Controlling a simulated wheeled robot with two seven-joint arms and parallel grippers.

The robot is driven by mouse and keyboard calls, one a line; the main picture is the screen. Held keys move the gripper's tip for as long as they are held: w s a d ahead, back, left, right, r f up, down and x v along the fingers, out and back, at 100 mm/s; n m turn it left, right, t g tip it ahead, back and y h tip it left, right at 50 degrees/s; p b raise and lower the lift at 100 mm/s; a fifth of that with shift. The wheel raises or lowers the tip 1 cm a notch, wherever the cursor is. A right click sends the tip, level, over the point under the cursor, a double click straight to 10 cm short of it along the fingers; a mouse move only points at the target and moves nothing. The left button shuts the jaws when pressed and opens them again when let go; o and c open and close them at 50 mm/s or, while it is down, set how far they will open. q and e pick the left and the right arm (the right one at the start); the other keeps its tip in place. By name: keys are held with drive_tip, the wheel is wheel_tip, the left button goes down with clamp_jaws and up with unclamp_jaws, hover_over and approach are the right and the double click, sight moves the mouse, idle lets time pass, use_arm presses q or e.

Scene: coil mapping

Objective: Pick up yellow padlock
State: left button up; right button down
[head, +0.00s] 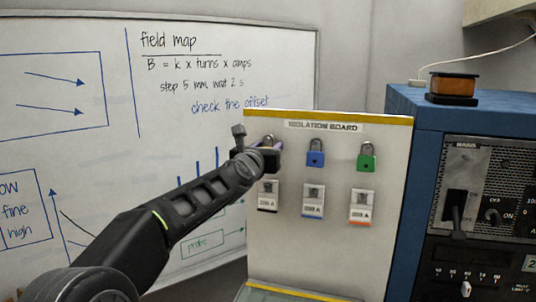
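The isolation board (290,240) stands upright with three padlocks in a row. At the left hook, a grey shackle (269,140) shows above my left gripper (256,147). My gripper hides the body of that padlock, so its colour cannot be told. The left gripper is close in front of the hook, with its two fingers spread apart. Whether it touches the padlock cannot be told. A blue padlock (315,158) and a green padlock (366,162) hang to the right, clear of the gripper. No yellow padlock body shows. My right gripper is out of view.
Breaker switches with labels (312,202) sit below the padlocks. A blue-sided equipment cabinet (408,150) with switches stands right of the board, with a copper-coloured coil block (453,88) on top. A whiteboard (80,140) is behind, left.

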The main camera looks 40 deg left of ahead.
sight(268, 146)
use_arm(q)
clamp_jaws()
drive_tip(key=shift+r, duration=0.1)
idle(0.3)
drive_tip(key=shift+r, duration=0.35)
drive_tip(key=b+v, duration=0.1)
drive_tip(key=v, duration=0.4)
drive_tip(key=shift+s+d+f+b, duration=0.1)
drive_tip(key=shift+s+f+b, duration=0.1)
drive_tip(key=shift+s+b, duration=0.15)
drive_tip(key=v, duration=1.2)
drive_tip(key=shift+s+b, duration=0.15)
drive_tip(key=shift+b, duration=0.25)
drive_tip(key=shift+d, duration=0.1)
